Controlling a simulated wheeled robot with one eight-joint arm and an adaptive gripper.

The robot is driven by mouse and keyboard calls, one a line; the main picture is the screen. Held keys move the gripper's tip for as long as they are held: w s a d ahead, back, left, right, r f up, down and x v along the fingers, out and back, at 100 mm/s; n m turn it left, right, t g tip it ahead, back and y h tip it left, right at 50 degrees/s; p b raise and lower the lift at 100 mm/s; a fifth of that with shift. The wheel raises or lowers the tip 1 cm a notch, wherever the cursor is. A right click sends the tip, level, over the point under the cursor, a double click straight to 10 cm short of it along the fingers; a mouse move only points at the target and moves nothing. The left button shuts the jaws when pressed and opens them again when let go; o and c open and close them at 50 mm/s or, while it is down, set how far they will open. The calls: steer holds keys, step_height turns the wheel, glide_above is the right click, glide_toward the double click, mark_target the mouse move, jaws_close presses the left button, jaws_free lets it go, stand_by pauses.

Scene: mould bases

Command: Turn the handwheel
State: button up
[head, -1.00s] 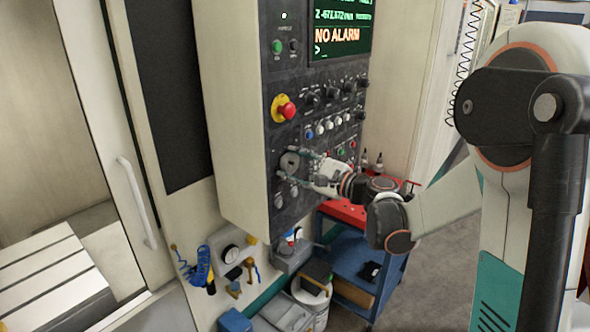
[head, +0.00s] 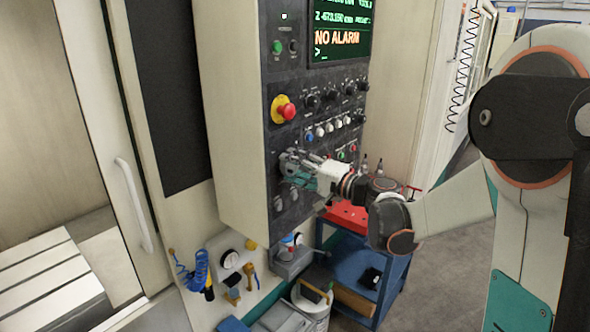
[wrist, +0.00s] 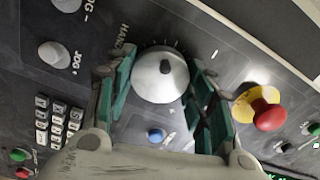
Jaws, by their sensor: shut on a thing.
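The handwheel (wrist: 152,88) is a round silver-grey dial with a dark spot near its centre, beside the lettering "HAND" on the dark control panel. My gripper (wrist: 162,66) has its two green-lined fingers on opposite sides of the dial in the wrist view, shut on it. In the head view my gripper (head: 287,166) reaches the panel from the right, below the red emergency stop, and covers the handwheel there. The panel's screen (head: 338,30) reads "NO ALARM" above a prompt.
The red emergency stop (head: 287,111) on its yellow base sticks out close to the fingers; it also shows in the wrist view (wrist: 268,113). Knobs and small buttons surround the dial. A blue cart (head: 350,262) stands below my forearm.

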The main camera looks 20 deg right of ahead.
steer(key=shift+n, duration=0.9)
steer(key=o, duration=1.1)
steer(key=shift+s, duration=0.1)
steer(key=v, duration=1.2)
